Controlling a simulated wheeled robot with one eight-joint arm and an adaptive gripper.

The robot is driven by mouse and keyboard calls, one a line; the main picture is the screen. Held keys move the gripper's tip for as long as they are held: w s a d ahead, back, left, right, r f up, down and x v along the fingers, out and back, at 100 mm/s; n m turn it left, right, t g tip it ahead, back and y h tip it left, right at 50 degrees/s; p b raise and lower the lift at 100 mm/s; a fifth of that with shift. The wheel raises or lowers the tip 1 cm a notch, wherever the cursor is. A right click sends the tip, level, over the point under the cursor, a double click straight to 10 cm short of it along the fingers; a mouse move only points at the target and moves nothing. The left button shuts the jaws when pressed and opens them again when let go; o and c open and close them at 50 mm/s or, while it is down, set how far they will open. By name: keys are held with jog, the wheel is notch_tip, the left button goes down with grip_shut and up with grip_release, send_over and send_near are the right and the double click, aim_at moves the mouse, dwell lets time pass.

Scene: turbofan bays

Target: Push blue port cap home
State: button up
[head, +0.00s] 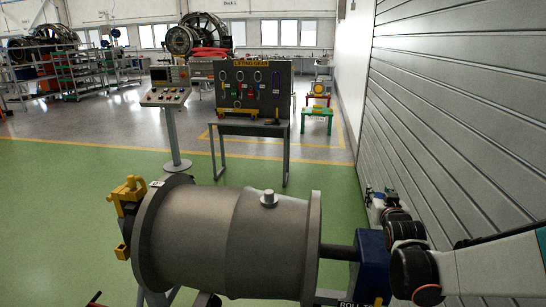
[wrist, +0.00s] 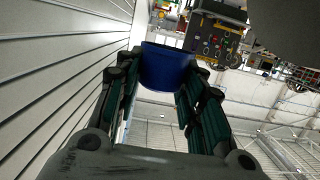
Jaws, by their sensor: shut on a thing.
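The blue port cap (wrist: 167,68) is a short blue cylinder. In the wrist view it sits between the two dark green and black fingers of my gripper (wrist: 163,80), which is shut on it. In the head view my gripper (head: 376,198) is small and partly hidden by my wrist, to the right of the large grey casing (head: 220,240) and close to the grey wall. No port is visible right in front of the cap.
A blue block (head: 373,258) on the casing's stand lies below my gripper. A yellow fitting (head: 126,205) is on the casing's left end. A lifting gear board (head: 256,90) and a control console (head: 166,90) stand behind. The ribbed wall (head: 450,110) is close on the right.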

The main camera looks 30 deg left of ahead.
jog(key=s+a+r+n+g+y+p, duration=0.1)
jog(key=a+r+p, duration=0.1)
jog(key=a, duration=0.7)
jog(key=s+a+r+n+y+p, duration=0.1)
jog(key=a+r+y, duration=0.1)
jog(key=a, duration=0.6)
notch_tip(320, 180, up, 3)
jog(key=n+g+y+p, duration=0.2)
jog(key=p, duration=0.1)
send_over(269, 192)
jog(key=shift+w+a, duration=0.15)
jog(key=shift+n+y+b, duration=0.3)
jog(key=shift+b, duration=0.1)
jog(key=shift+f+b, duration=2)
jog(key=shift+f, duration=0.85)
jog(key=shift+b, duration=0.45)
jog(key=shift+f+b, duration=1.6)
jog(key=shift+f, duration=0.55)
